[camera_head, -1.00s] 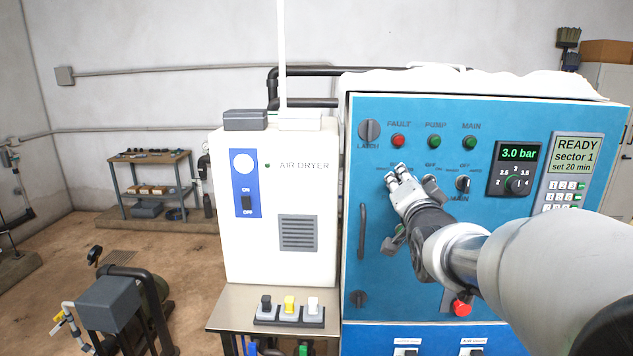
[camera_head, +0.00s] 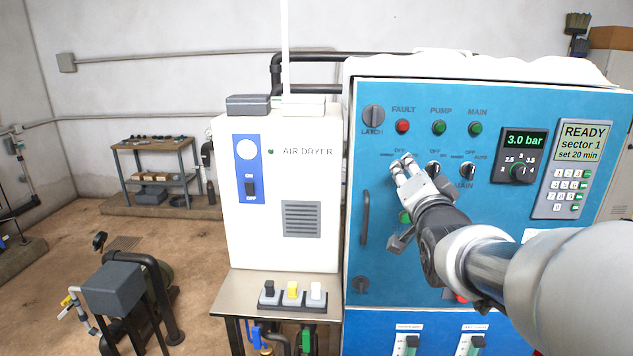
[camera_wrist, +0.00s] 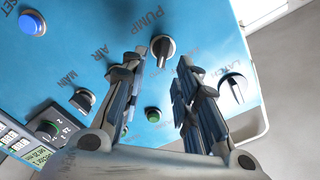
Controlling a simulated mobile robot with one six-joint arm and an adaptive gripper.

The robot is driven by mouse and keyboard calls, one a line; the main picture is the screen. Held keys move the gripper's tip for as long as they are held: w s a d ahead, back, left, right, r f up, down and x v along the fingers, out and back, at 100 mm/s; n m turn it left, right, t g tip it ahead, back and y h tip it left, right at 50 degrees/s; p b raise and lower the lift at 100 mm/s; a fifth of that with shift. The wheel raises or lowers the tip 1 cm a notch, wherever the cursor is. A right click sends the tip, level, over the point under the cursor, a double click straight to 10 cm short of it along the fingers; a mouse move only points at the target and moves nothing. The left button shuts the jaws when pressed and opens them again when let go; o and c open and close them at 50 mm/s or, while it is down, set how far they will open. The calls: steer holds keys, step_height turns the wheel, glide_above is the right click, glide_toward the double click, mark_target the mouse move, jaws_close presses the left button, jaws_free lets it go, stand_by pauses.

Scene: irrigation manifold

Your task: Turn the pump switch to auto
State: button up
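The pump switch (camera_wrist: 162,48) is a dark round knob with a pale handle, beside the PUMP lettering in the wrist view. Its handle points down in that picture; I cannot read which position mark it faces. My gripper (camera_wrist: 162,58) is open, with one finger on each side of the knob. Contact cannot be made out. In the head view my gripper (camera_head: 401,163) is at the left of the switch row on the blue panel (camera_head: 385,270) and hides the pump switch there.
The air switch (camera_head: 433,168) and main switch (camera_head: 467,171) are close to the right of my gripper. The latch knob (camera_head: 373,116) is above left, and a door handle (camera_head: 365,217) stands out below. The white air dryer (camera_head: 262,240) stands left of the cabinet.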

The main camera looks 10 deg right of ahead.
steer(key=v, duration=0.8)
steer(key=shift+s, duration=0.35)
steer(key=shift+a, duration=0.1)
steer(key=s+a+f+n+g+y+b, duration=0.2)
steer(key=s+a+f+n+g+b, duration=0.15)
steer(key=f, duration=0.55)
steer(key=s+a+f+n+g+y+b, duration=0.1)
steer(key=s+a+f+n+g+b, duration=0.3)
steer(key=f, duration=0.6)
steer(key=s+a+f+n+g+y+b, duration=0.1)
steer(key=s+a+f+n+g, duration=0.1)
steer(key=s+f, duration=0.3)
steer(key=s+a+f+n+g+y+b, duration=0.1)
steer(key=s+a+f+n+g, duration=0.2)
steer(key=s, duration=0.7)
step_height(320, 180, down, 3)
steer(key=shift+a+r, duration=0.2)
steer(key=shift+a, duration=0.75)
steer(key=shift+c, duration=0.3)
